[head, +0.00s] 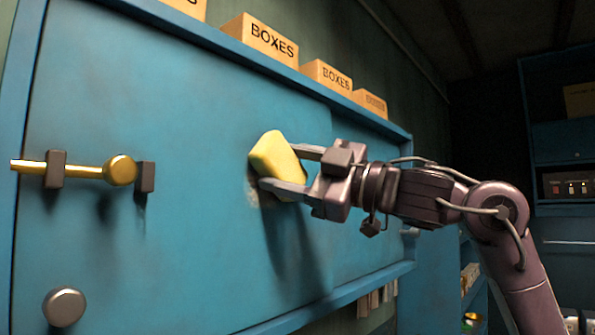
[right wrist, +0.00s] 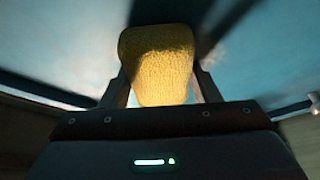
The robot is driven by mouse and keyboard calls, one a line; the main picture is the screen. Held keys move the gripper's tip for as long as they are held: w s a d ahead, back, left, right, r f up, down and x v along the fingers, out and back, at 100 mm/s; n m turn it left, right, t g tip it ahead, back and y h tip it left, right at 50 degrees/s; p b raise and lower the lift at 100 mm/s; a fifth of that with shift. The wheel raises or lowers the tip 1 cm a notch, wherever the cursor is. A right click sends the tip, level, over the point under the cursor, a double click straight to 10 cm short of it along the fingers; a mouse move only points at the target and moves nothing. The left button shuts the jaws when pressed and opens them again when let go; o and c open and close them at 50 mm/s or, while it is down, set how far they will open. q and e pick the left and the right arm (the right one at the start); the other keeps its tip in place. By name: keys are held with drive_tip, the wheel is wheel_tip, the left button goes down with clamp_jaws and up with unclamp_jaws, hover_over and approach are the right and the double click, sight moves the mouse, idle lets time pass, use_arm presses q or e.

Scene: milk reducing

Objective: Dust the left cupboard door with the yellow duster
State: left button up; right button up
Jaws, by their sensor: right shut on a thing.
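The yellow duster (head: 272,155) is a soft-edged block in the middle of the head view. My right gripper (head: 285,170) is shut on it, one finger above and one below. The duster is at the face of the blue cupboard door (head: 180,235) and seems to touch it. A pale, dusty-looking patch shows on the door around the duster's lower left. In the right wrist view the duster (right wrist: 158,65) sits between the two fingers, with the blue surface behind it. My left gripper is not in view.
A brass bolt (head: 85,170) on dark brackets and a round grey knob (head: 64,307) stick out at the door's left. Boxes (head: 262,37) labelled "BOXES" line the shelf above. A dark blue shelf unit (head: 565,140) stands at the right. The door between bolt and duster is clear.

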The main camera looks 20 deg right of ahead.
sight(263, 151)
drive_tip(key=shift+s+a, duration=0.5)
drive_tip(key=shift+a, duration=0.3)
drive_tip(key=shift+s+a, duration=0.55)
drive_tip(key=shift+a, duration=0.2)
drive_tip(key=shift+s+a, duration=0.5)
drive_tip(key=shift+a, duration=0.3)
drive_tip(key=shift+r+p, duration=0.65)
drive_tip(key=shift+r, duration=0.25)
drive_tip(key=shift+w+d+p, duration=0.2)
drive_tip(key=shift+w+d, duration=0.25)
drive_tip(key=shift+d, duration=0.25)
drive_tip(key=shift+w+d+p, duration=0.15)
drive_tip(key=shift+w+d, duration=0.3)
drive_tip(key=shift+d, duration=0.25)
drive_tip(key=w+d, duration=0.5)
drive_tip(key=d, duration=0.3)
drive_tip(key=shift+w+d, duration=0.35)
drive_tip(key=shift+w, duration=0.05)
drive_tip(key=shift+s+f, duration=0.1)
drive_tip(key=shift+s+d+b, duration=0.3)
drive_tip(key=shift+s+d, duration=0.25)
drive_tip(key=shift+s, duration=0.25)
drive_tip(key=shift+s+d+b, duration=0.3)
drive_tip(key=shift+s+d, duration=0.2)
drive_tip(key=shift+s, duration=0.3)
drive_tip(key=shift+s+d+b, duration=0.3)
drive_tip(key=shift+s+d, duration=0.25)
drive_tip(key=shift+s, duration=0.25)
